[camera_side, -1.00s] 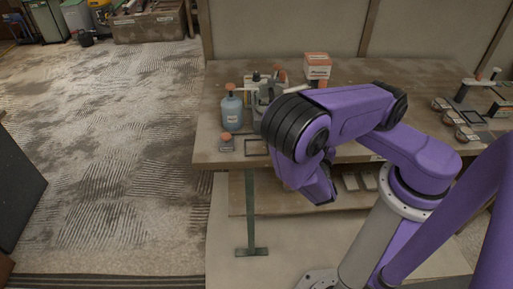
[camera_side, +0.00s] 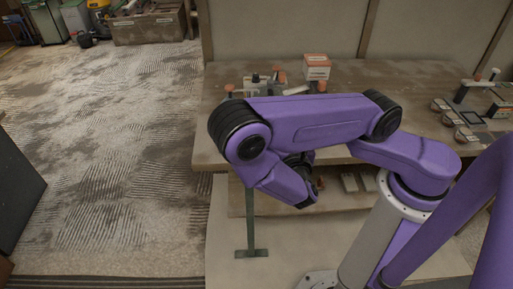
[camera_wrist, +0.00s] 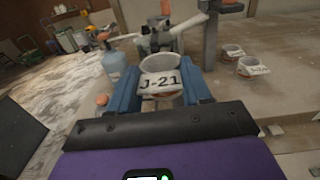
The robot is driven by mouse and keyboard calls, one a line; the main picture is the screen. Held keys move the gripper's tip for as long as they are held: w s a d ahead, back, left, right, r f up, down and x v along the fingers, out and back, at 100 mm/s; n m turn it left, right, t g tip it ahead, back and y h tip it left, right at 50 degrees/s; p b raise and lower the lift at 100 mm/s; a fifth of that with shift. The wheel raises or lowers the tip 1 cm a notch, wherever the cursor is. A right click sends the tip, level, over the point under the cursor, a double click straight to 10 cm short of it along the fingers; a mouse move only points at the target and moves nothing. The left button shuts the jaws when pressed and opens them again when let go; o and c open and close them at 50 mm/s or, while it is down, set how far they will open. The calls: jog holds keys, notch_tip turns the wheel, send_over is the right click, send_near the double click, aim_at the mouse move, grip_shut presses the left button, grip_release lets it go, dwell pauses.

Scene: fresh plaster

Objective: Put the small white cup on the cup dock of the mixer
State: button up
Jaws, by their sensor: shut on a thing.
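My gripper (camera_wrist: 160,88) is shut on a white cup (camera_wrist: 158,84) labelled J-21, seen upright between its blue fingers in the wrist view. Two other whitish cups, one nearer (camera_wrist: 252,67) and one farther (camera_wrist: 232,52), stand on the bench to the right. A grey machine with a light arm, which looks like the mixer (camera_wrist: 158,40), stands just beyond the held cup. Its cup dock cannot be made out.
A blue-grey bottle (camera_wrist: 115,62) with an orange cap stands left of the machine, near the bench's left edge. An orange-and-white box (camera_side: 317,67) is at the back of the bench (camera_side: 400,75). Several small items sit at the right.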

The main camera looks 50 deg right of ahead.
jog(key=shift+w+f, duration=0.3)
jog(key=shift+w, duration=0.3)
jog(key=shift+w+f, duration=0.3)
jog(key=shift+w, duration=0.3)
jog(key=w+f, duration=0.7)
jog(key=shift+w+a+f, duration=0.15)
jog(key=shift+w+a, duration=0.15)
jog(key=shift+a, duration=0.05)
jog(key=shift+f, duration=1.45)
jog(key=shift+f, duration=0.1)
jog(key=o, duration=1)
jog(key=shift+o, duration=0.2)
